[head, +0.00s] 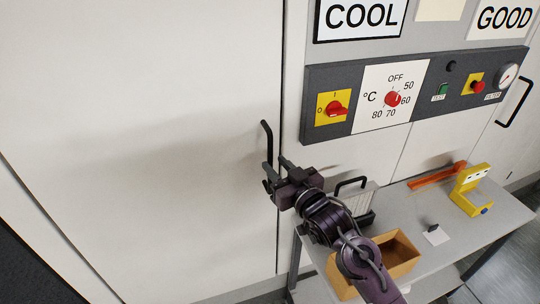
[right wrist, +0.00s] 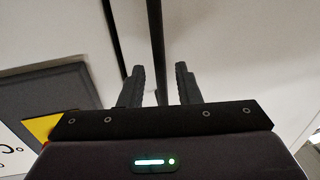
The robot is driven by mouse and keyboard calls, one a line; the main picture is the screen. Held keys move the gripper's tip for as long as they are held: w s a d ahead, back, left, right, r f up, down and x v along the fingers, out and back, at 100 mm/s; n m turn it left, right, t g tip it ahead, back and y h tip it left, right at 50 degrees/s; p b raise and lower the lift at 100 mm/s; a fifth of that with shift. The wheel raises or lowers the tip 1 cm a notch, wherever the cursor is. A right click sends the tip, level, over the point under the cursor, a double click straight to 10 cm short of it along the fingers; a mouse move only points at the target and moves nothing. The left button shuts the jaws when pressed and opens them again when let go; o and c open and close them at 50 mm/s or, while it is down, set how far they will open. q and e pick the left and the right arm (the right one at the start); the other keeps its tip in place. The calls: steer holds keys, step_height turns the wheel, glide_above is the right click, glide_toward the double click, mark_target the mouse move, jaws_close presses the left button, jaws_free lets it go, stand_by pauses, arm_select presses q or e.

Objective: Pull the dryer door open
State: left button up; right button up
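The dryer door (head: 150,150) is the large white panel on the left in the head view. It looks shut, with a dark seam along its right edge. Its black upright bar handle (head: 266,131) is near that edge. My right gripper (head: 275,171) is at the lower part of the handle. In the right wrist view the handle bar (right wrist: 156,45) runs between the two fingers of the gripper (right wrist: 160,82). The fingers are apart, with gaps beside the bar, so the gripper is open around it. My left gripper is out of view.
A control panel (head: 433,78) with knobs and a gauge is right of the door.

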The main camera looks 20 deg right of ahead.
mark_target(272, 161)
steer(key=shift+p+x, duration=0.35)
steer(key=shift+x, duration=1.45)
jaws_close()
